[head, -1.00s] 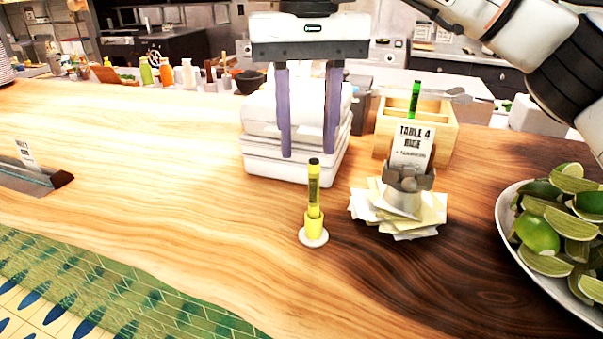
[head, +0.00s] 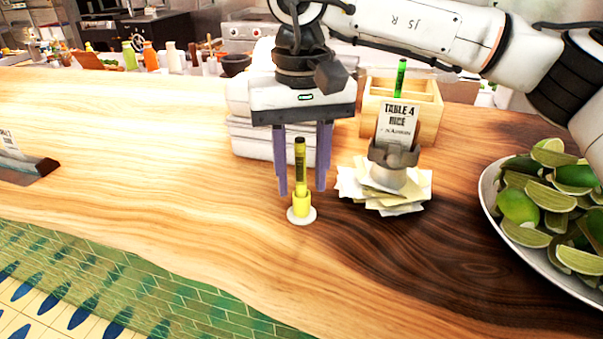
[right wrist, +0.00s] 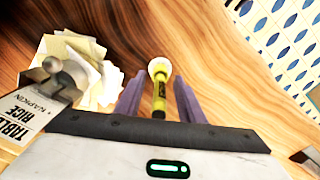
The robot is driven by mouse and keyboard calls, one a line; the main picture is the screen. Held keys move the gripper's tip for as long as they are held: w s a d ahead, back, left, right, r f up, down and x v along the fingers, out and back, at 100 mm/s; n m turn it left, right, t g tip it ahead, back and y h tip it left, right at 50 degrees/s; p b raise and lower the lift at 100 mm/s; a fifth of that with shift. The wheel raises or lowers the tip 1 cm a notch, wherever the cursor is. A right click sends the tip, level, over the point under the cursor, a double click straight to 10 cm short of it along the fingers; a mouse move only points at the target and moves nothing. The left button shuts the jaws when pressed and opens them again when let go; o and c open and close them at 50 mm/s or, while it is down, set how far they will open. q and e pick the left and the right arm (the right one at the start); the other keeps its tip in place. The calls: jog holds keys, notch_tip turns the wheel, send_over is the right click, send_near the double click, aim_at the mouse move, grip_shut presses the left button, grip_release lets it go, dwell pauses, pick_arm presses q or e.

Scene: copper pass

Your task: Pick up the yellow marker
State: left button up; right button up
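The yellow marker (head: 300,170) has a black top and stands upright in a small yellow holder with a round white base (head: 301,216) on the wooden counter. My right gripper (head: 302,190) points down with its purple fingers open, just behind the marker in the head view. In the right wrist view the marker (right wrist: 159,95) lies between the line of the two spread fingers (right wrist: 158,105), with the white base beyond it. I cannot tell whether the marker is fully between the fingertips; no finger visibly touches it. My left gripper is not in view.
A ticket holder (head: 394,160) on a pile of papers stands close right of the gripper. A wooden box (head: 425,120) with a green marker (head: 400,78) is behind it. A bowl of limes (head: 487,190) is at right.

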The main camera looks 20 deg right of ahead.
grip_shut()
jog(key=shift+r, duration=0.1)
notch_tip(320, 180, up, 10)
jog(key=shift+f, duration=0.1)
dwell(0.4)
